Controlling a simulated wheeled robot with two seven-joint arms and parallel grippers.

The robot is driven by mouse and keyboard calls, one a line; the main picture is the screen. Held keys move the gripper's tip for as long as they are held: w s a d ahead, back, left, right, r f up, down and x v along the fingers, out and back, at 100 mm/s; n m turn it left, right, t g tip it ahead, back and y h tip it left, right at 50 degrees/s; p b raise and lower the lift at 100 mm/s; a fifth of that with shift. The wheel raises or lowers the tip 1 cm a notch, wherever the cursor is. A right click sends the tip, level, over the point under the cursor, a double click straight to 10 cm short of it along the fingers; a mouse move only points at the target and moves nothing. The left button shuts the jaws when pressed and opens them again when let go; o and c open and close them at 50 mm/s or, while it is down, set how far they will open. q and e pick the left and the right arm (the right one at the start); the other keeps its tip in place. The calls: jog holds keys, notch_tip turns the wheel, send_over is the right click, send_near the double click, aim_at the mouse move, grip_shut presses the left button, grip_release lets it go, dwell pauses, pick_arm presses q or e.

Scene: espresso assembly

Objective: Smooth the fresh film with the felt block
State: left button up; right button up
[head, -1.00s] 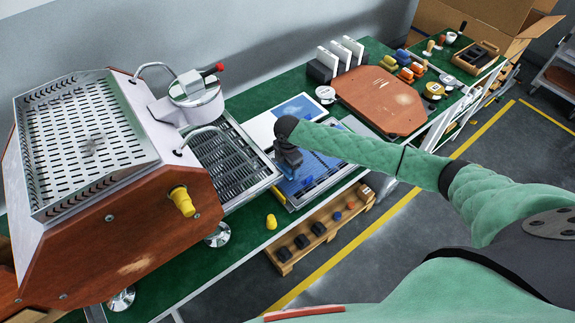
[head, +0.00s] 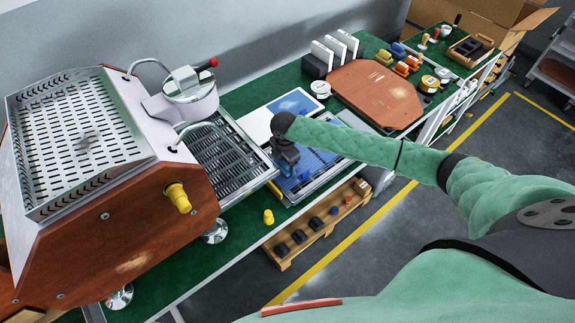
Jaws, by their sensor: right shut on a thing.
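My right gripper (head: 286,170) points down over the blue panel (head: 318,168) in the middle of the bench, beside the espresso machine's drip grille. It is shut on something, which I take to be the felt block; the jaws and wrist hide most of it. A small dark blue piece shows at the jaws' right side, low over the panel. I cannot tell whether the block touches the surface, or make out the film's edges or any bubbles. A white sheet with a blue picture (head: 292,104) lies just behind the panel. My left gripper is out of view.
The espresso machine (head: 110,215) fills the left. A brown wooden board (head: 376,95) lies right of the panel, with upright white plates (head: 335,52) behind. A yellow cap (head: 268,216) stands near the bench's front edge. A wooden pallet (head: 326,222) with small parts sits below.

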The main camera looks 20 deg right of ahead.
jog(key=shift+w+a, duration=0.15)
jog(key=shift+w, duration=0.3)
jog(key=shift+s, duration=0.1)
jog(key=shift+s+d, duration=0.25)
jog(key=shift+s, duration=0.45)
jog(key=shift+s+d, duration=0.25)
jog(key=shift+s, duration=0.4)
jog(key=shift+w, duration=0.15)
jog(key=shift+w+a, duration=0.25)
jog(key=shift+w, duration=0.4)
jog(key=shift+w+a, duration=0.25)
jog(key=shift+w, duration=0.35)
jog(key=shift+r, duration=0.1)
